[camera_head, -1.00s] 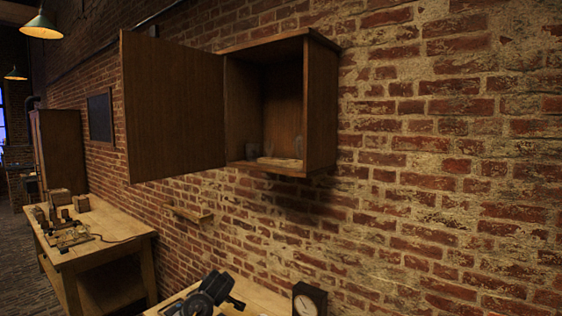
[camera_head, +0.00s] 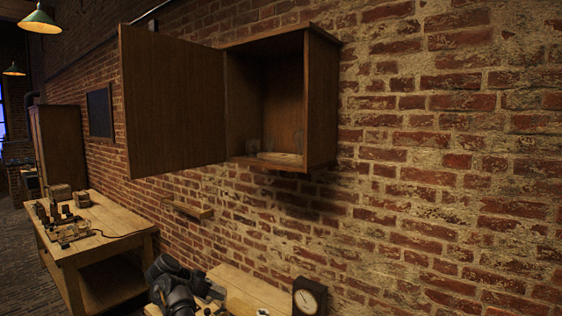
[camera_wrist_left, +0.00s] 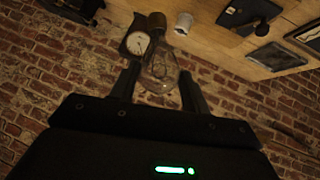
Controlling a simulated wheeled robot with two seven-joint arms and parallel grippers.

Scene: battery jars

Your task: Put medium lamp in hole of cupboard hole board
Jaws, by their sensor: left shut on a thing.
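The medium lamp (camera_wrist_left: 160,72) is a clear glass bulb with a dark cap, seen in the left wrist view. My left gripper (camera_wrist_left: 161,84) is shut on it, with one finger on each side of the glass. In the head view my left arm (camera_head: 172,285) is low at the bottom, below the cupboard; its fingertips are hard to make out there. The wooden cupboard (camera_head: 321,105) hangs on the brick wall with its door (camera_head: 172,100) open to the left. The pale hole board (camera_head: 280,158) lies on its floor; its holes are too small to see. My right gripper is not in view.
Faint glass jars (camera_head: 252,147) stand at the left inside the cupboard. A bench (camera_head: 222,278) below carries a dark clock (camera_head: 309,297). A small wall shelf (camera_head: 187,209) and a second workbench (camera_head: 110,222) are at left. The wall right of the cupboard is clear.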

